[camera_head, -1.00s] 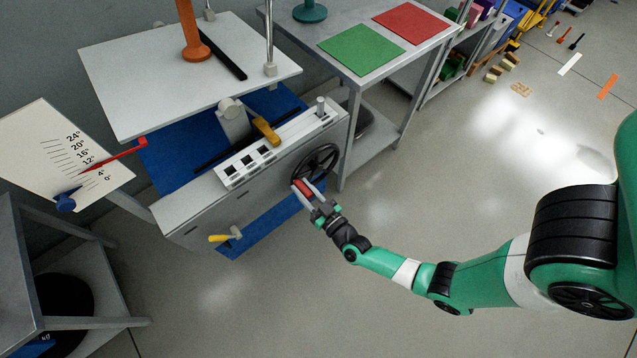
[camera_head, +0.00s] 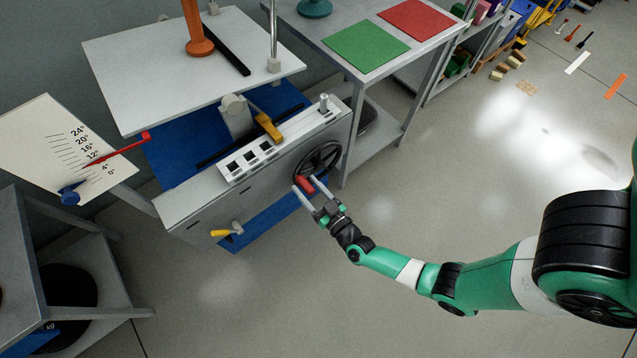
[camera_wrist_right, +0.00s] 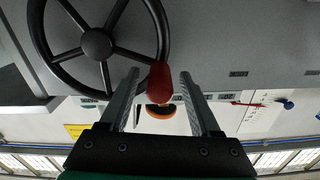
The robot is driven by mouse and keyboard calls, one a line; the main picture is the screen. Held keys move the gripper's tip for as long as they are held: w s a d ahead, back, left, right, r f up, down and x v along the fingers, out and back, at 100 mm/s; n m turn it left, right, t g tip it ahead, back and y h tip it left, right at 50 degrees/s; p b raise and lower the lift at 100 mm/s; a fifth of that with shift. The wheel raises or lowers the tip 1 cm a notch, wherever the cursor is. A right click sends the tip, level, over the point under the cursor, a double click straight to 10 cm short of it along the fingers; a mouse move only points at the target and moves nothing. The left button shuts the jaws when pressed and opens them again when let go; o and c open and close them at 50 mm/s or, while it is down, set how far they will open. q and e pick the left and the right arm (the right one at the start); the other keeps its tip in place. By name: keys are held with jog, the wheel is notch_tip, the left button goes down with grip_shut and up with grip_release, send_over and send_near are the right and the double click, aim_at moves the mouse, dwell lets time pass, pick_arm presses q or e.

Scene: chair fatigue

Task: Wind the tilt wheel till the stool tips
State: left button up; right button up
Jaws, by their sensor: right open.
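The black spoked tilt wheel (camera_head: 318,160) is on the front right of the grey machine, with a red handle (camera_head: 304,185) at its lower rim. My right gripper (camera_head: 307,187) is open, with one finger on each side of the handle. The right wrist view shows the red handle (camera_wrist_right: 160,82) between the fingers (camera_wrist_right: 158,95), with a gap on each side. An orange post with a round foot (camera_head: 200,45), perhaps the stool, stands on the white tilting plate (camera_head: 150,75); its top is out of view. My left gripper is not in view.
A scale board (camera_head: 50,125) at the left has a red pointer (camera_head: 120,151) between the 12° and 4° labels. A yellow-handled crank (camera_head: 222,233) sits low on the machine's front. A bench with a green mat (camera_head: 365,50) stands behind. The floor before the wheel is clear.

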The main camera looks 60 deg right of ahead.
jog(key=p+v, duration=0.3)
jog(key=v, duration=0.7)
jog(key=shift+s, duration=0.3)
